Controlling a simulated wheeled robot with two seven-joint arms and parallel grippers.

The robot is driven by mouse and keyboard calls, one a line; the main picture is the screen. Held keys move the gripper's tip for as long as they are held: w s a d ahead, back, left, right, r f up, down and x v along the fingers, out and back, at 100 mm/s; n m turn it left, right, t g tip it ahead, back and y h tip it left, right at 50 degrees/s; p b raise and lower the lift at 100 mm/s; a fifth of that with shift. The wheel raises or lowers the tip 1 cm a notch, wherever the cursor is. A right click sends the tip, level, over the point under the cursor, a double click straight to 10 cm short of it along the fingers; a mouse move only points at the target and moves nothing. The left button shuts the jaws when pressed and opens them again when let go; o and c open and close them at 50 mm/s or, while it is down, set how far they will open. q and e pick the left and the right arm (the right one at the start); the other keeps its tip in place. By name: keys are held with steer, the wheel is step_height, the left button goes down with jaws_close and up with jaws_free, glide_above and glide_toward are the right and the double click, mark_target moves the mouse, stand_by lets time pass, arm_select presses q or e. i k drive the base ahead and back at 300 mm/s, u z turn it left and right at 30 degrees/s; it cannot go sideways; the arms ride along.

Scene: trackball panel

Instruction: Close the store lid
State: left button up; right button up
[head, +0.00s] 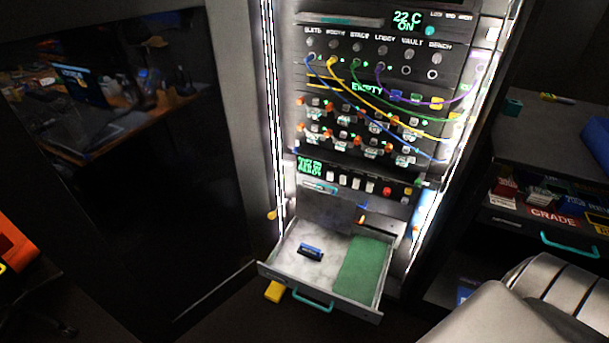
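An open drawer (285,272) sticks out of the lower part of the lit rack, with a teal handle (313,301) on its front. Behind its tray stands a dark grey upright panel (325,211), which may be the store lid; I cannot tell for sure. A small blue item (311,252) lies on the pale left part of the tray. A green pad (362,268) covers the right part. Neither of my grippers is in view.
The rack carries switches, coloured cables (375,98) and a "22 C ON" display (407,20). A large dark glossy door panel (130,150) stands at left. A dark cabinet (545,140) with another teal handle (570,247) stands at right. A yellow item (275,291) sits below the drawer.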

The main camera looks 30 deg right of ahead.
mark_target(334, 212)
steer(key=z, duration=1.15)
steer(key=i, duration=0.4)
steer(key=u, duration=0.4)
